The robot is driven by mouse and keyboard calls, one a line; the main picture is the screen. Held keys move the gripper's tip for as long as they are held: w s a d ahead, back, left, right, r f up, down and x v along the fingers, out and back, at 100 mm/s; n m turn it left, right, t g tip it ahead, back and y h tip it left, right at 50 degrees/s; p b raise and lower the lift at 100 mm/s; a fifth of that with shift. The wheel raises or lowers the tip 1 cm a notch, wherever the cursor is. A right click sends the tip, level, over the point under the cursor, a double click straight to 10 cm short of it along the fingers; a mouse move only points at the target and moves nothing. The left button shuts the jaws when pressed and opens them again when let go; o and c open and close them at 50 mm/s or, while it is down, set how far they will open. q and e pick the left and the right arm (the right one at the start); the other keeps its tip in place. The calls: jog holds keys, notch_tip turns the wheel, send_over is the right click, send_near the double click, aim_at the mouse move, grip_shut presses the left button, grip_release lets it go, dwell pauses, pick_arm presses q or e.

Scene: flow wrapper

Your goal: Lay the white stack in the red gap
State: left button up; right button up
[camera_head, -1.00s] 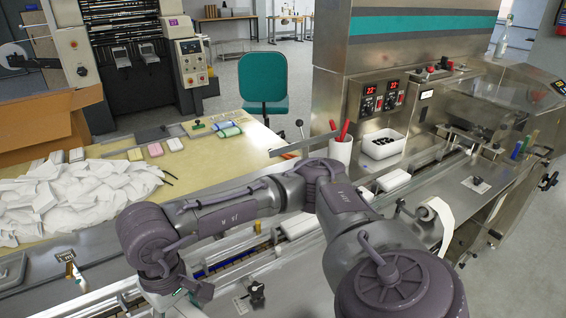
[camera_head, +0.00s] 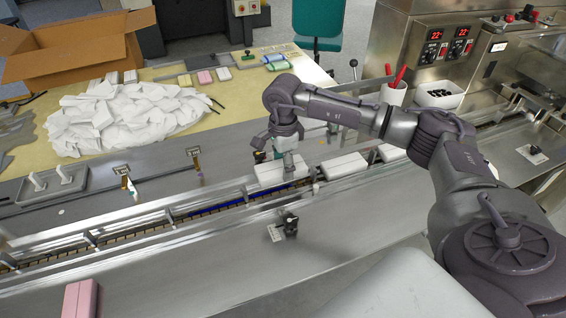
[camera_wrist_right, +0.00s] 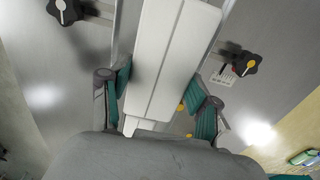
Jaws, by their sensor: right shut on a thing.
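My right gripper (camera_head: 285,152) points down over the conveyor channel, with its jaws shut on a white stack (camera_head: 266,173). In the right wrist view the white stack (camera_wrist_right: 165,55) lies lengthwise between the green-padded fingers of the gripper (camera_wrist_right: 162,100). The stack is over the channel; whether it touches the bottom is not clear. A blue strip (camera_head: 234,200) shows in the channel just left of it. I cannot make out a red gap. My left gripper is not in view.
More white stacks (camera_head: 343,165) lie to the right along the conveyor (camera_head: 130,232). A pink block (camera_head: 82,298) is at the front left. A pile of white wrappers (camera_head: 125,115) and a cardboard box (camera_head: 80,50) are behind. A black knob (camera_head: 290,224) stands on the front plate.

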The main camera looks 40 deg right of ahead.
notch_tip(320, 180, down, 5)
jog(key=b, duration=0.3)
jog(key=shift+f+b, duration=0.3)
jog(key=shift+f, duration=0.05)
jog(key=shift+f, duration=0.2)
dwell(0.5)
jog(key=o, duration=1)
jog(key=shift+c, duration=0.2)
jog(key=shift+r, duration=0.1)
notch_tip(320, 180, up, 12)
jog(key=shift+f, duration=0.1)
